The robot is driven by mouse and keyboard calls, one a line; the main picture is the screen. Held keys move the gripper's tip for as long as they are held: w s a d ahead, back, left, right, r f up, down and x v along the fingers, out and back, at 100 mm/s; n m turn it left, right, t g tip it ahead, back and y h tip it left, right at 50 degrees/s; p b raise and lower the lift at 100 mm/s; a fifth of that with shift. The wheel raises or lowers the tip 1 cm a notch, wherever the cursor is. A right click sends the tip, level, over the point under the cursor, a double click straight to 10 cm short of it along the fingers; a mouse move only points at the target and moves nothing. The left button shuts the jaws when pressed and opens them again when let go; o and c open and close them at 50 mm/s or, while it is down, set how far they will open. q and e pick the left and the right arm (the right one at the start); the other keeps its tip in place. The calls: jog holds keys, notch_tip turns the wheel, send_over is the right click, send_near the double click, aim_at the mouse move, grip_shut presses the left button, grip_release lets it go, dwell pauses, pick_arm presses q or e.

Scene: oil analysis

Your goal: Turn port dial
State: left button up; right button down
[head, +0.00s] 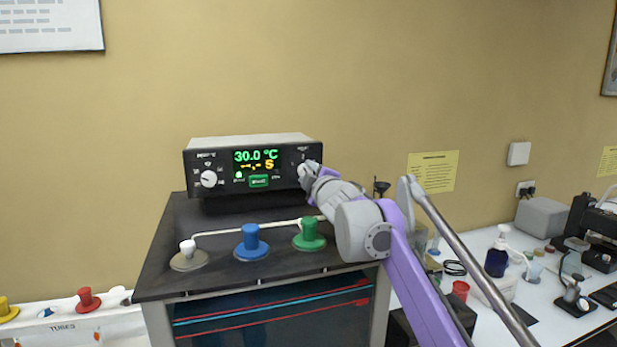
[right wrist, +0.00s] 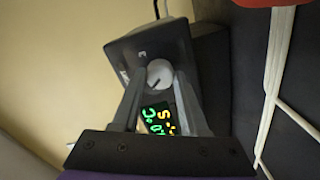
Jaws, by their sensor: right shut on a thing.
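A black instrument box (head: 217,158) with a lit display (head: 257,160) reading 30.0 °C stands at the back of the dark bench top. It has a white dial on its left (head: 209,179) and another white dial on its right (head: 304,170). My right gripper (head: 311,171) is at the right dial, its arm coming in from the lower right. In the right wrist view the two fingers (right wrist: 158,82) are shut on the white right dial (right wrist: 160,72), one on each side. Printing around this dial is partly hidden by the gripper. My left gripper does not show.
Blue (head: 251,243), green (head: 309,235) and white (head: 187,250) capped fittings stand on the bench top (head: 200,215) in front of the box, with a white tube (head: 255,228) behind. A white side table at right holds bottles and devices.

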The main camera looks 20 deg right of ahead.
jog(key=shift+m+b, duration=0.55)
jog(key=shift+m, duration=3.05)
jog(key=shift+c, duration=2.2)
grip_release()
